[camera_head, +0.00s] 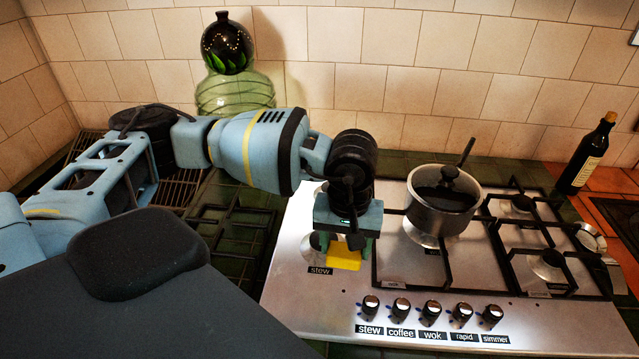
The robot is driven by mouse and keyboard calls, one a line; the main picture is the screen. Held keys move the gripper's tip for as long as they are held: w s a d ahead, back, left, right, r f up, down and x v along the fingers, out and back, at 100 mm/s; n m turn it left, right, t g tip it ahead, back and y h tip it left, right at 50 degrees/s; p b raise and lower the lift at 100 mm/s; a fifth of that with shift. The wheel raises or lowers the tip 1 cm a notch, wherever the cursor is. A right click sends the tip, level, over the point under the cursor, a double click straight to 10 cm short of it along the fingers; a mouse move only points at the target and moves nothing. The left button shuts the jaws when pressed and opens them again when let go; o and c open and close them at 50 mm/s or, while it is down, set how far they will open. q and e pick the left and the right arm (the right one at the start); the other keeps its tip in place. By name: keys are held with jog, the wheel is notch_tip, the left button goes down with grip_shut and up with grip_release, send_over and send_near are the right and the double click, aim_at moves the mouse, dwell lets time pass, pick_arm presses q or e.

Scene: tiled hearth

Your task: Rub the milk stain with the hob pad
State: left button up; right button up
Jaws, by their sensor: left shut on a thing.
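My left gripper (347,243) comes in from the left and points down over the front left part of the steel hob (300,285). It is shut on a yellow pad (342,258), the hob pad. The pad is low, at the hob surface by the "stew" label; I cannot tell if it touches the steel. I cannot make out the milk stain; the gripper and pad hide part of the hob there. My right gripper is not in view.
A lidded pot (440,210) with a handle stands on the hob, right of the gripper. Black pan supports (515,250) cover the right side. Labelled knobs (432,308) line the front. A dark bottle (586,155) stands at right; a green glass vessel (235,93) stands behind my arm.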

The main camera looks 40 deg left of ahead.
pick_arm(q)
jog(key=w+a+f+n, duration=0.1)
jog(key=w+a+n, duration=0.5)
jog(key=n, duration=0.8)
jog(key=w+a+f+n, duration=0.1)
jog(key=w+a+n, duration=0.5)
jog(key=a+n, duration=0.4)
jog(key=n, duration=0.4)
jog(key=shift+w+f+b, duration=0.15)
jog(key=shift+w+b, duration=0.15)
jog(key=shift+w, duration=0.1)
jog(key=shift+f, duration=0.1)
